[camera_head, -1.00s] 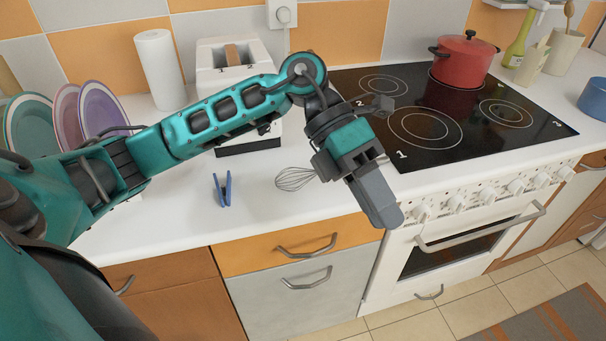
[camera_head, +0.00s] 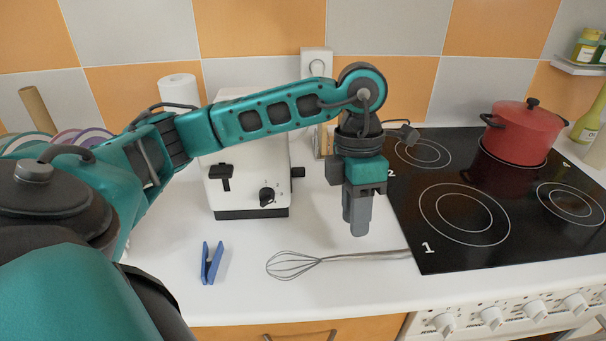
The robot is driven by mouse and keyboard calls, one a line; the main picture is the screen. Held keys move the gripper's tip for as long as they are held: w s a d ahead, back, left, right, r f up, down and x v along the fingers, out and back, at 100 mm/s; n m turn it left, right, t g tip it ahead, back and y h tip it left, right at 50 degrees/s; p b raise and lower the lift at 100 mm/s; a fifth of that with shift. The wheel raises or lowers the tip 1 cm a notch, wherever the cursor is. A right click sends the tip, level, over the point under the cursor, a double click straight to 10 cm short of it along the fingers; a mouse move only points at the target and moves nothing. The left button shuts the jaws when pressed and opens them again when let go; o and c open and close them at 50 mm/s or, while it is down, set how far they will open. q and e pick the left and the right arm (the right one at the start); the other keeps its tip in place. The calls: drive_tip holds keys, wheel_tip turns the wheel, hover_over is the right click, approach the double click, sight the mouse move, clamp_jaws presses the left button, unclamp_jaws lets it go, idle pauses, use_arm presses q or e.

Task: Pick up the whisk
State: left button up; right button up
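The wire whisk (camera_head: 335,258) lies flat on the white counter. Its wire loops are at the left, and its handle runs right to the edge of the black cooktop. My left gripper (camera_head: 357,228) points down, its fingertips just above the whisk handle in the picture. Nothing shows between its fingers. They overlap from this angle, so I cannot tell whether they are open or shut. I cannot tell the exact height of the fingertips over the counter. My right gripper is not in view.
A white toaster (camera_head: 235,190) stands behind my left arm. A blue clip-like item (camera_head: 211,263) lies left of the whisk. The cooktop (camera_head: 440,255) with a red pot (camera_head: 520,135) is at the right. The counter in front of the whisk is clear.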

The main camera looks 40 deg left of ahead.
sight(350, 255)
use_arm(q)
drive_tip(key=f, duration=0.2)
drive_tip(key=shift+s+d+f, duration=0.15)
drive_tip(key=shift+d+f, duration=0.05)
drive_tip(key=shift+f, duration=0.15)
drive_tip(key=f, duration=0.2)
drive_tip(key=s+f, duration=0.1)
drive_tip(key=f, duration=0.1)
drive_tip(key=shift+d+f, duration=0.15)
drive_tip(key=shift+f, duration=0.4)
clamp_jaws()
